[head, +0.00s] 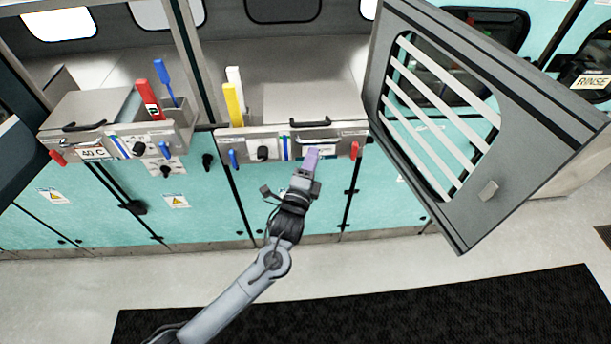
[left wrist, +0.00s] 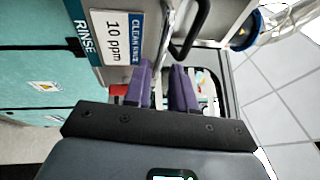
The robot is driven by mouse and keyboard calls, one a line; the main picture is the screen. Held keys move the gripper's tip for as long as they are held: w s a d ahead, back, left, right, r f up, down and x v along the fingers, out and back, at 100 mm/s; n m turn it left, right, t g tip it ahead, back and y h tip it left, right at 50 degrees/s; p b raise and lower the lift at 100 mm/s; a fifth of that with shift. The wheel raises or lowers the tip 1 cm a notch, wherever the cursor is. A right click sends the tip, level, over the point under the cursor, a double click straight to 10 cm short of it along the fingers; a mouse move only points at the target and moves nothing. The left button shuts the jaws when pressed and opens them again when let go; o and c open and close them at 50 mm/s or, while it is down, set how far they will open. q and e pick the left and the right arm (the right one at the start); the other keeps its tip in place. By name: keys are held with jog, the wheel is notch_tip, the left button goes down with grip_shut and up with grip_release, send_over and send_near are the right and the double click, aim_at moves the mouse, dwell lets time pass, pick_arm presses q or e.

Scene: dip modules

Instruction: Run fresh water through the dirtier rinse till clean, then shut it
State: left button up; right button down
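The middle module's grey front panel (head: 275,149) has a blue lever (head: 234,159) at its left, a black knob (head: 263,153), and a red lever (head: 354,150) at its right. A label reading "CLEAN RINSE 10 ppm" (left wrist: 117,30) shows in the left wrist view beside a RINSE strip (left wrist: 82,38). My left gripper (head: 312,156) has purple fingers and is at the panel's lower front edge, left of the red lever. In the left wrist view its fingers (left wrist: 163,85) stand apart with a gap between them. A red part (left wrist: 118,90) shows beside one finger. My right gripper is out of view.
A second module (head: 100,140) with a 40 C label stands at the left, with red and blue upright handles. A large grey slatted door (head: 490,130) hangs open at the right, close to the middle module. A black mat (head: 400,305) lies on the floor.

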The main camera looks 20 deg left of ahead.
pick_arm(q)
jog(key=s, duration=0.4)
jog(key=s+f, duration=0.1)
jog(key=shift+s+d, duration=0.25)
jog(key=shift+s, duration=0.15)
jog(key=s+a+f+n+g+h, duration=0.1)
jog(key=s+f+n+g, duration=0.5)
jog(key=s, duration=0.5)
jog(key=s+a+f+n+g+h, duration=0.15)
jog(key=s+f+g, duration=0.35)
jog(key=s+f, duration=0.55)
jog(key=s+r+n+g, duration=0.3)
jog(key=s+n+g, duration=0.3)
jog(key=s+n, duration=0.4)
notch_tip(320, 180, up, 16)
jog(key=m+p, duration=0.1)
jog(key=p, duration=1.5)
jog(key=shift+s+a+m+t+y, duration=0.2)
jog(key=shift+m+t+y, duration=0.15)
jog(key=shift+y, duration=0.1)
